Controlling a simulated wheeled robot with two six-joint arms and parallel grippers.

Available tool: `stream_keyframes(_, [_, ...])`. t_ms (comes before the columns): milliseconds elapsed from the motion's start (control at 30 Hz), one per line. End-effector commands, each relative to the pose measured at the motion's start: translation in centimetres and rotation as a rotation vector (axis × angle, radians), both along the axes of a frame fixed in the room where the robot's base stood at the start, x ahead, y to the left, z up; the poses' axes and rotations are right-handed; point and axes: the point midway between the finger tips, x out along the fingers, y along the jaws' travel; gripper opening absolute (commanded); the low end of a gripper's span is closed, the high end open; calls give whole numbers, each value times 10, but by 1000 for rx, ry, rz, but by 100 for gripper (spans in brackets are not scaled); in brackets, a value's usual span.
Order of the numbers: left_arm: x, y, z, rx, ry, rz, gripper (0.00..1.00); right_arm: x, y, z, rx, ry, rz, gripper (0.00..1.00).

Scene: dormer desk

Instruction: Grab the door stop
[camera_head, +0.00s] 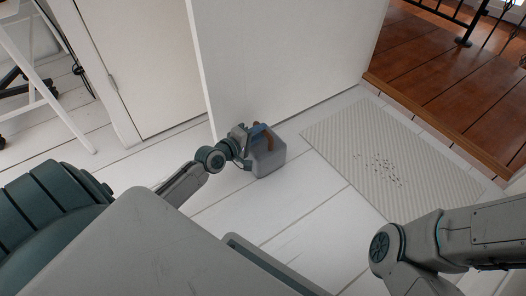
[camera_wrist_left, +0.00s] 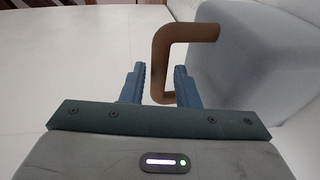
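The door stop (camera_head: 270,160) is a grey block with a brown handle, standing on the white floor at the foot of the white door. In the left wrist view, its grey body (camera_wrist_left: 255,65) is at the upper right and its bent brown handle (camera_wrist_left: 160,60) stands out from it. My left gripper (camera_head: 259,134) is at the handle. In the left wrist view, the blue fingers of this gripper (camera_wrist_left: 160,86) are apart, with part of the handle between them, closer to the right finger. Whether they touch is unclear. My right gripper is out of view; only its arm shows.
The white door (camera_head: 280,50) rises right behind the door stop. A light ribbed mat (camera_head: 390,150) with dark specks lies to the right, before a brown wooden floor (camera_head: 440,75). A white table leg (camera_head: 35,80) stands at the far left. The white floorboards in front are clear.

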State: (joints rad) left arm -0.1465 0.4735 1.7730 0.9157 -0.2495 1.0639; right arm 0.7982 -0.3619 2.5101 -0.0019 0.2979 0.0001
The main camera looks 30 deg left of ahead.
Motion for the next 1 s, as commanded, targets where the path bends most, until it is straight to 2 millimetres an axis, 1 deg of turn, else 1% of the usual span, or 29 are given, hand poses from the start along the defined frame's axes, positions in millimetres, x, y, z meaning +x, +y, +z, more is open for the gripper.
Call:
stream_keyframes(33, [0,0,0,0,0,0,18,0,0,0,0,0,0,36])
stream_keyframes(100, [0,0,0,0,0,0,4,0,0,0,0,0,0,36])
stream_keyframes(133, [0,0,0,0,0,0,0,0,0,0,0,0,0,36])
stream_keyframes(1000, [-1,0,0,0,1,0,0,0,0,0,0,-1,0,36])
